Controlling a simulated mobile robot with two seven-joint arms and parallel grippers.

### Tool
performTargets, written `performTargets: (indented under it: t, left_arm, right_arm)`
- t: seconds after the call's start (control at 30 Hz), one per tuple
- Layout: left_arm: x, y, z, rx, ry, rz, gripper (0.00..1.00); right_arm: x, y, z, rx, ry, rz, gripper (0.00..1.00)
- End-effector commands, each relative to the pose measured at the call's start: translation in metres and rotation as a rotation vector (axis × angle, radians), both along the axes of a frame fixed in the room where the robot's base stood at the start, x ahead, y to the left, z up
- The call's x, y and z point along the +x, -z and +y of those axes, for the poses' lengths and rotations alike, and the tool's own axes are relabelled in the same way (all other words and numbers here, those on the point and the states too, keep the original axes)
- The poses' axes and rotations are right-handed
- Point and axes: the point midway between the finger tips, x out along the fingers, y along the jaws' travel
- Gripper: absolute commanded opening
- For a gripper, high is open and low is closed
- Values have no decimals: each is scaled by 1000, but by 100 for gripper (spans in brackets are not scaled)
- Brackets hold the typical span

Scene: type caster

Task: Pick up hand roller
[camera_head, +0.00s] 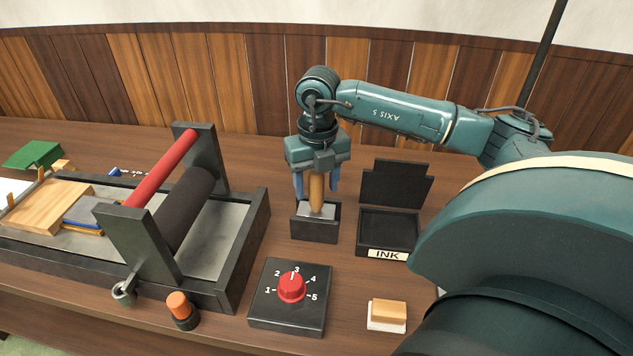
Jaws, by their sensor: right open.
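The hand roller appears to be the tool with the upright wooden handle (317,193), standing in a small black open box (315,230) near the middle of the table. A pale grey part shows below the handle; its lower end is hidden inside the box. My right gripper (316,186) points straight down over it. Its two blue fingers are open, one on each side of the handle, with the handle's top hidden under the gripper body. I cannot tell whether a finger touches the handle. My left gripper is not in view.
A press (243,250) with a red roller and a dark roller fills the left. An open ink box (395,229) stands right of the holder. In front are a red-knob dial box (290,322), an orange-topped peg (180,306) and a small wooden-topped block (388,312).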

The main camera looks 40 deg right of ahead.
Motion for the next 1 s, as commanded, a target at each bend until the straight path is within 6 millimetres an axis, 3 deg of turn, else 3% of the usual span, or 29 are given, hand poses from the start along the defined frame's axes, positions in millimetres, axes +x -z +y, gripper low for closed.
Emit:
performTargets:
  t: [0.27, 0.83, 1.0]
  left_arm:
    - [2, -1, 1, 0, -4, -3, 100]
    - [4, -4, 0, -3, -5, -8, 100]
    - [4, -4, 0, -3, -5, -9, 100]
  right_arm:
    - [0, 4, 0, 0, 0, -2, 53]
    - [0, 3, 0, 1, 0, -1, 7]
    - [1, 3, 0, 1, 0, -4, 5]
